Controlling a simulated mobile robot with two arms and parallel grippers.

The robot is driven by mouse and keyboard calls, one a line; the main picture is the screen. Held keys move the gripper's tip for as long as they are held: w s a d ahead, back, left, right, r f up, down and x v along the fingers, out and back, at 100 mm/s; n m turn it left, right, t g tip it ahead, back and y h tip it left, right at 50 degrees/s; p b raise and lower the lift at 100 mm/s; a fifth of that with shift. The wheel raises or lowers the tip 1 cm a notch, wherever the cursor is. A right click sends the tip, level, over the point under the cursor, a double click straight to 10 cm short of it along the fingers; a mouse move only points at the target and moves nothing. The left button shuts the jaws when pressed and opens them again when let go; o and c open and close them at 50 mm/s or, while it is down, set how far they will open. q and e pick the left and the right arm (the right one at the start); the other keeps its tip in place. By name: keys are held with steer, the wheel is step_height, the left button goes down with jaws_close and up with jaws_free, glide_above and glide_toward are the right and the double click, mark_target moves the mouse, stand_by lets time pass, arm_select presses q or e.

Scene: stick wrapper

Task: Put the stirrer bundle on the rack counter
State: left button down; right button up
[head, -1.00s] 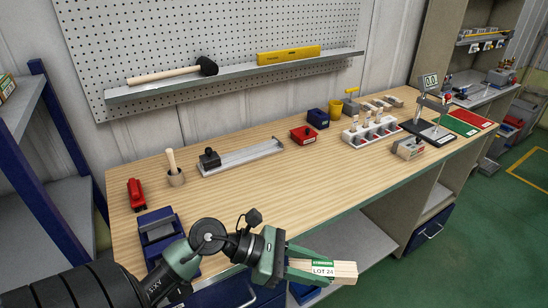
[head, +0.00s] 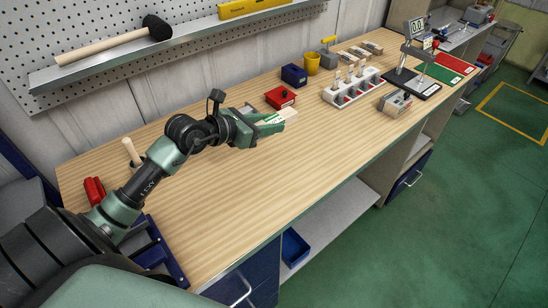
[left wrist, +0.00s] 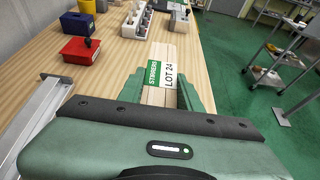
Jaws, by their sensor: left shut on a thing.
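The stirrer bundle (head: 287,115) is a block of pale wooden sticks with a green and white band. In the left wrist view the bundle (left wrist: 161,54) points away from me, and its label reads "STIRRERS LOT 24". My left gripper (head: 272,124) is shut on it, with a green finger on each side, over the middle of the wooden bench (head: 240,195). I cannot tell how high above the bench it is. A grey counter (head: 462,42) with items on it stands beyond the bench's far right end; I cannot tell if it is the rack counter. My right gripper is not in view.
A red box (head: 281,97), a blue box (head: 293,75) and a yellow cup (head: 312,63) stand beyond the bundle. A grey slotted holder (head: 354,85) and a scale stand (head: 412,82) are farther right. The bench's front middle is clear.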

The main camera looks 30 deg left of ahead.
arm_select(q)
glide_above(270, 167)
step_height(270, 167, down, 10)
steer(key=shift+f, duration=0.15)
steer(key=shift+a+f+b, duration=0.1)
steer(key=shift+f+b, duration=0.2)
steer(key=shift+f, duration=1.85)
steer(key=c, duration=1.4)
jaws_free()
steer(key=shift+f, duration=0.2)
steer(key=o, duration=0.4)
steer(key=shift+o, duration=0.2)
steer(key=shift+r, duration=0.2)
